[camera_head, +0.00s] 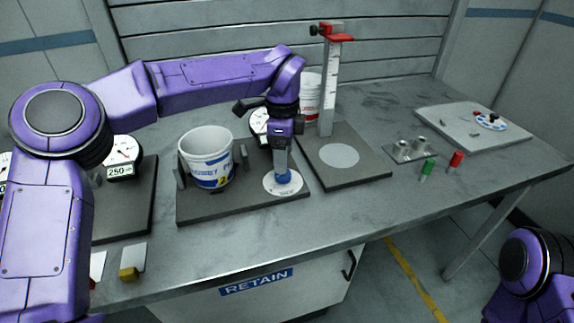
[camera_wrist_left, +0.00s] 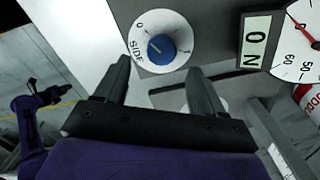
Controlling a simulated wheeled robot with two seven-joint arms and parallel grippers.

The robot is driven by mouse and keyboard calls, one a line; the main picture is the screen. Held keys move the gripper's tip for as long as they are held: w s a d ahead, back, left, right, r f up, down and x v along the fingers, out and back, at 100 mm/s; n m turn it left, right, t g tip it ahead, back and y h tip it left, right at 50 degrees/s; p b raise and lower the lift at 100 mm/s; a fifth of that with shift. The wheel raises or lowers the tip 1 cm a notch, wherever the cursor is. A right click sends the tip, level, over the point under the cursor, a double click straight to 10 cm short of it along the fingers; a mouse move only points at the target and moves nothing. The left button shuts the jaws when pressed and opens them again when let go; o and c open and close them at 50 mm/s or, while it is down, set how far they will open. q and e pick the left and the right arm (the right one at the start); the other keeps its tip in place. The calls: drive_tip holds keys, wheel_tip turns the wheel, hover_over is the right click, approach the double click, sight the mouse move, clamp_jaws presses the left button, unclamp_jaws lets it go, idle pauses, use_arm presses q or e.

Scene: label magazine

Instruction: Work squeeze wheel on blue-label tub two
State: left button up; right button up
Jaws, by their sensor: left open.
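The white tub with a blue label and a yellow "2" (camera_head: 207,150) stands upright on a dark base plate (camera_head: 225,210), between two grey upright jaws. The squeeze wheel is a blue knob (camera_head: 283,177) on a white round dial at the plate's right end. It also shows in the left wrist view as a blue knob (camera_wrist_left: 161,48). My left gripper (camera_head: 281,163) points down over the knob. In the left wrist view its fingers (camera_wrist_left: 158,66) are apart, with the knob beyond and between the tips; contact cannot be told. My right gripper (camera_wrist_left: 52,95) is small in the left wrist view.
A gauge (camera_head: 259,122) stands behind the wheel, partly hidden by my arm. Another gauge (camera_head: 122,152) with a "250" tag is left. A red-topped post stand (camera_head: 328,85) is right. A red-labelled tub (camera_head: 311,85) is behind. Small vials (camera_head: 428,168) lie farther right.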

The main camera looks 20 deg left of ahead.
sight(281, 177)
use_arm(q)
drive_tip(key=f, duration=0.1)
drive_tip(key=s+f, duration=0.1)
drive_tip(key=f, duration=0.1)
drive_tip(key=shift+s, duration=0.25)
drive_tip(key=w+f, duration=0.2)
drive_tip(key=f, duration=0.1)
drive_tip(key=shift+w+f+p, duration=0.2)
drive_tip(key=shift+f+p, duration=0.05)
drive_tip(key=shift+p, duration=0.05)
drive_tip(key=shift+s+r, duration=0.3)
drive_tip(key=shift+s, duration=0.25)
drive_tip(key=c, duration=1.1)
use_arm(e)
drive_tip(key=shift+s+r, duration=0.4)
drive_tip(key=shift+r, duration=0.15)
use_arm(q)
drive_tip(key=shift+o, duration=0.2)
drive_tip(key=shift+f, duration=0.1)
